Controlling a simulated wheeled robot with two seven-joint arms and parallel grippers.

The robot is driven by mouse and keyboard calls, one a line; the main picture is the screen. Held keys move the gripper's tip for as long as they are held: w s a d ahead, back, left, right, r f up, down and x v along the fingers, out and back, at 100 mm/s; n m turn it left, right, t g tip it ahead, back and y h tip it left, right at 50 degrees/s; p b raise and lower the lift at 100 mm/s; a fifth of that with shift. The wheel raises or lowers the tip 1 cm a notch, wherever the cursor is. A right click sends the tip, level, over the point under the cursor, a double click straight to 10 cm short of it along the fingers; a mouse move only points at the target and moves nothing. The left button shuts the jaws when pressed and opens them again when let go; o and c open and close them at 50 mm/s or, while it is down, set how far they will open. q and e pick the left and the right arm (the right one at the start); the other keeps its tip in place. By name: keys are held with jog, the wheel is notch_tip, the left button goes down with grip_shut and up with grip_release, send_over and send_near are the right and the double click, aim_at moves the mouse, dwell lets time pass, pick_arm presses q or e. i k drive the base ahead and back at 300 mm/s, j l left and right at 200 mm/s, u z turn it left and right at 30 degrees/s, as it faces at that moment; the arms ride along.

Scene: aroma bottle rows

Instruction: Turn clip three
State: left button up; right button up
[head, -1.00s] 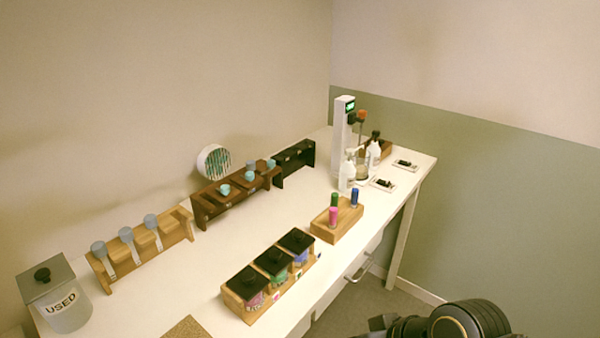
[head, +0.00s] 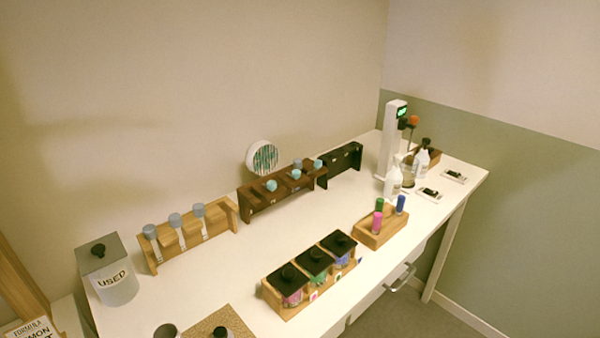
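I cannot tell for sure which thing is clip three. Two small white plates, a nearer one (head: 437,197) and a farther one (head: 461,179), lie at the right end of the table, each with a small dark piece on it. A wooden block (head: 368,238) holds a pink (head: 377,223), a green (head: 379,205) and a blue (head: 401,204) upright cylinder. A wooden tray (head: 287,312) holds three black-lidded jars, with small coloured tags at its front. Neither of my grippers is in view.
Racks line the wall: light wood (head: 228,225), brown (head: 250,207) and black (head: 345,160). A USED bin (head: 117,290) stands left; a white stand (head: 390,140) and white bottles (head: 393,180) stand right. A cork mat (head: 205,325) is at the front. The middle of the white table (head: 235,265) is clear.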

aim_at(318, 163)
jog(key=k, duration=0.4)
jog(key=l+u, duration=0.2)
jog(key=u, duration=0.8)
jog(key=i+l+u, duration=0.15)
jog(key=l+u, duration=0.3)
jog(key=l, duration=0.45)
jog(key=l+u, duration=0.4)
jog(key=l, duration=0.45)
